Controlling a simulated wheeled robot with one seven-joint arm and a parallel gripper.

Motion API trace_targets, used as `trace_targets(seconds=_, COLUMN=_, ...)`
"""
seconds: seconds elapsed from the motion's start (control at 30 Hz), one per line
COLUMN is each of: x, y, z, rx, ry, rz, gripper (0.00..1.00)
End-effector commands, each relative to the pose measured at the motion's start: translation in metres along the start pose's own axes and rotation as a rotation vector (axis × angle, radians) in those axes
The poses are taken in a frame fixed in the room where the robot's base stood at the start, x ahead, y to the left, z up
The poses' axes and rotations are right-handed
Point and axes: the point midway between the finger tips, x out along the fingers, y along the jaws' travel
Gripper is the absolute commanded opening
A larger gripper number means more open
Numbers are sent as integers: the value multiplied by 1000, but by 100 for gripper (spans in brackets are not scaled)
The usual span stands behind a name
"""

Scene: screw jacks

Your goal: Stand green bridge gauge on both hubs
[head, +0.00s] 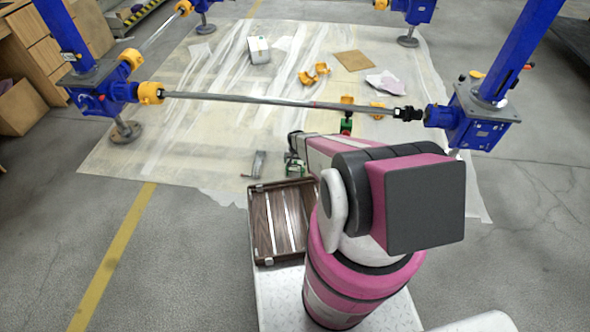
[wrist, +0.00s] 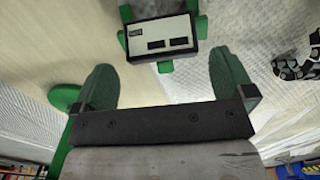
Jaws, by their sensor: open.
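The green bridge gauge (wrist: 162,38), with a pale panel and two dark slots, is in the wrist view, cut off by the top edge. My gripper (wrist: 164,78) has its two green fingers wide apart, with the gauge centred ahead of the gap between them. In the head view my gripper (head: 294,160) is low, beside the tray, with green parts around it that I cannot separate clearly. The black hub (head: 406,113) is at the right end of the long shaft, and the other hub (head: 432,114) is at the blue right gearbox.
The long shaft (head: 260,100) crosses between the blue left jack (head: 95,90) and right jack (head: 480,125). A brown slatted tray (head: 262,222) is at my front. A small green and red item (head: 346,126), yellow parts (head: 314,73) and a cardboard piece (head: 353,60) lie on the sheet.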

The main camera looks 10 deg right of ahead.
Motion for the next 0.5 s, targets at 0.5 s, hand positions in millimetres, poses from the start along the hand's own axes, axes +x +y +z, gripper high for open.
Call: trace_targets(seconds=0.5, x=47, y=-2, z=1, rx=0, ry=0, rz=0, gripper=100)
